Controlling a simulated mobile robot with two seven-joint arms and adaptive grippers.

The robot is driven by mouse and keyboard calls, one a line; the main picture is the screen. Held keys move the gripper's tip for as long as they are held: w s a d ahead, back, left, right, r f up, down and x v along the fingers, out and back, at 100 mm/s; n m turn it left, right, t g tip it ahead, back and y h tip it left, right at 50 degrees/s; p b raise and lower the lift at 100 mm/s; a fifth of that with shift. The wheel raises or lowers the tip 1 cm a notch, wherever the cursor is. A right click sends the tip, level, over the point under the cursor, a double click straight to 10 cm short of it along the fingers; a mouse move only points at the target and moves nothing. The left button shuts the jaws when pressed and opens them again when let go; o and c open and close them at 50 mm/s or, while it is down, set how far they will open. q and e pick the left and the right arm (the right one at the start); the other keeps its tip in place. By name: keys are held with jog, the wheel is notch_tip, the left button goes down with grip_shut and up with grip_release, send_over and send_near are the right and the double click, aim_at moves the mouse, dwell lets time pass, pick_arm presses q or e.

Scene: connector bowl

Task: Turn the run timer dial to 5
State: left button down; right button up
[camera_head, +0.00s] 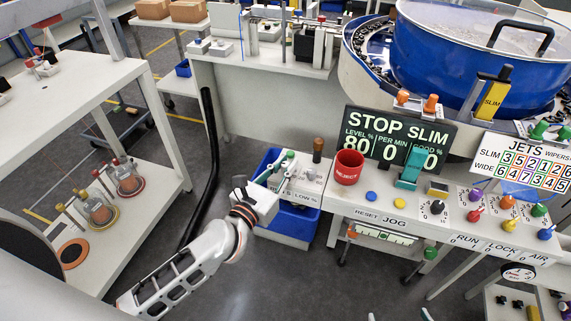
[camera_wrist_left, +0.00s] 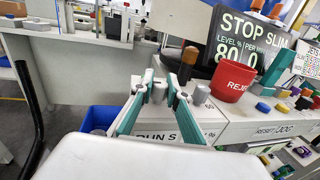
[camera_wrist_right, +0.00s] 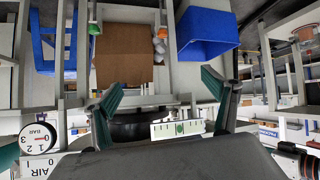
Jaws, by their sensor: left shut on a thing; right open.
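My left gripper (camera_head: 285,168) is over the left end of the white control panel, above the blue bin. In the left wrist view its teal fingers close at the tips (camera_wrist_left: 158,91) on a small grey part just above a label reading "RUN S" (camera_wrist_left: 155,137). This part looks like the run timer dial, but the fingers hide its pointer and scale, so I cannot read its setting. My right gripper (camera_wrist_right: 163,92) is open and empty, its teal fingers wide apart.
A brown-topped lever (camera_head: 318,147) and a red "REJECT" cup (camera_head: 347,167) stand right of my left gripper. Behind them is the "STOP SLIM" display (camera_head: 398,130). Coloured knobs line the panel to the right. A blue bin (camera_head: 290,222) is below.

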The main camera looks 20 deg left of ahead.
pick_arm(q)
jog(key=shift+a+m+g+h, duration=0.1)
jog(key=shift+m+g+h, duration=0.2)
jog(key=shift+m+h, duration=0.65)
jog(key=shift+w+f+m+g+h+b, duration=0.1)
jog(key=shift+m+g+h+b, duration=0.5)
jog(key=shift+h, duration=0.65)
jog(key=m+g+h+b, duration=0.2)
jog(key=h+b, duration=0.1)
jog(key=m+g+h+b, duration=0.1)
jog(key=m+h, duration=0.1)
jog(key=shift+f+g+b, duration=0.35)
jog(key=shift+g+b, duration=0.05)
jog(key=shift+b, duration=0.35)
jog(key=shift+r+m+g+h+b, duration=0.3)
jog(key=shift+m+g+h+b, duration=0.5)
jog(key=shift+g, duration=0.2)
jog(key=shift+r, duration=0.1)
pick_arm(e)
notch_tip(320, 180, down, 7)
jog(key=d, duration=0.1)
jog(key=shift+d+h, duration=0.15)
jog(key=shift+h, duration=0.15)
jog(key=shift+s+f, duration=0.1)
jog(key=shift+f, duration=0.05)
pick_arm(q)
jog(key=c, duration=1.9)
grip_release()
jog(key=shift+r, duration=0.1)
